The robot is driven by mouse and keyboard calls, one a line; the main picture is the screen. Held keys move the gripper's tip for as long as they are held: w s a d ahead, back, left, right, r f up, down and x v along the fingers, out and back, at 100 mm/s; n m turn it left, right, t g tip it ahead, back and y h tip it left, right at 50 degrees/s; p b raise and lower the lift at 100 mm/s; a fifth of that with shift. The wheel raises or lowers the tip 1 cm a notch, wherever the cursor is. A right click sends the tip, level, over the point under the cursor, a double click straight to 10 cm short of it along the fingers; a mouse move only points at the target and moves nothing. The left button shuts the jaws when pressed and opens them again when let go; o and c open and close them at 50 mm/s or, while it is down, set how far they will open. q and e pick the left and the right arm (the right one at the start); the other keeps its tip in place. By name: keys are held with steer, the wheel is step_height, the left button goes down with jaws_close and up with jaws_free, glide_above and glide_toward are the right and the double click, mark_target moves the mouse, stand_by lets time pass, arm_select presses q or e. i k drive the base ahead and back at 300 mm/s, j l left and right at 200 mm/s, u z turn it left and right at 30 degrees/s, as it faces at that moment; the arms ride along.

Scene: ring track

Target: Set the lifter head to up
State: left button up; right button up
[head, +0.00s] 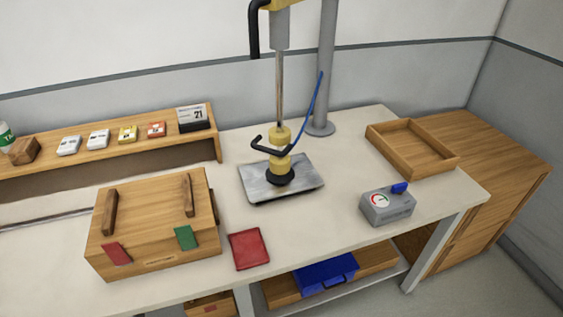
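The lifter head (280,137) is yellow with a black bent handle and a black round foot (280,178). It hangs at the end of a thin rod (280,90), low over a grey metal plate (258,188) on the table. The foot appears to touch the plate. A yellow and grey upper part with a black handle (254,30) is cut off by the top edge. Neither of my grippers shows in the head view.
A grey post (325,70) with a blue hose (312,105) stands behind the plate. A wooden box (150,208) with two handles is at left, a red pad (249,249) beside it. An empty wooden tray (390,146) is at back right. A shelf (100,150) holds small items.

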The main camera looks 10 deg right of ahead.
mark_target(280, 171)
steer(key=k+j, duration=0.1)
steer(key=j, duration=0.9)
steer(key=k+j, duration=0.15)
steer(key=j, duration=0.35)
